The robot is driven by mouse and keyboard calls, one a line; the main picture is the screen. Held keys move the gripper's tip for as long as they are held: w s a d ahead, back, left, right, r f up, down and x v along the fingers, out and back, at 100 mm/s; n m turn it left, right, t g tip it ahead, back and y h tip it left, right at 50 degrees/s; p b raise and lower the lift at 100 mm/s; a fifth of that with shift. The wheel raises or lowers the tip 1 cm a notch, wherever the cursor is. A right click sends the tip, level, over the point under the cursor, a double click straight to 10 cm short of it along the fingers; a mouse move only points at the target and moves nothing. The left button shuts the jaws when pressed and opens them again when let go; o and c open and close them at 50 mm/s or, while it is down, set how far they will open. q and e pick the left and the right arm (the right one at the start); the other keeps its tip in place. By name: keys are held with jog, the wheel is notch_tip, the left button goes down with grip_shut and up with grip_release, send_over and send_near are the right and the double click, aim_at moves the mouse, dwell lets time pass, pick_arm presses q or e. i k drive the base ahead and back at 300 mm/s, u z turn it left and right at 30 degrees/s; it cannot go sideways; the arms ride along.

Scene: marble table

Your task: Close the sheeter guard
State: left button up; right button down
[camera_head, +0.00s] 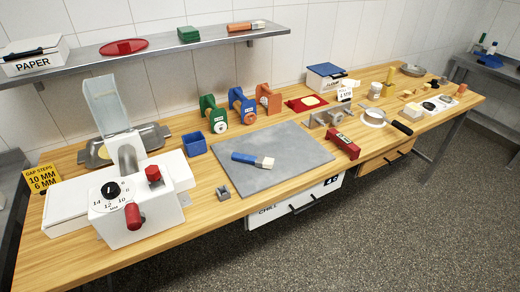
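The sheeter (137,213) is a white machine at the left end of the wooden table. It has a black dial (111,190) with numbers, a red knob (153,173) and a red-ended handle (133,217). A pale, see-through guard panel (105,105) stands raised, nearly upright, above the back of the sheeter. A grey curved roller part (128,158) shows uncovered below it. Neither of my grippers is in view.
A metal shelf (150,55) runs along the wall behind the guard. A metal tray (150,137) lies behind the sheeter, and a yellow gap-steps sign (42,178) stands left. A blue bin (194,144) and a grey slab (285,140) with a brush lie right.

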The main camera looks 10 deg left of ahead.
aim_at(96, 96)
jog(key=u, duration=1.45)
jog(key=i, duration=0.4)
jog(key=u, duration=0.2)
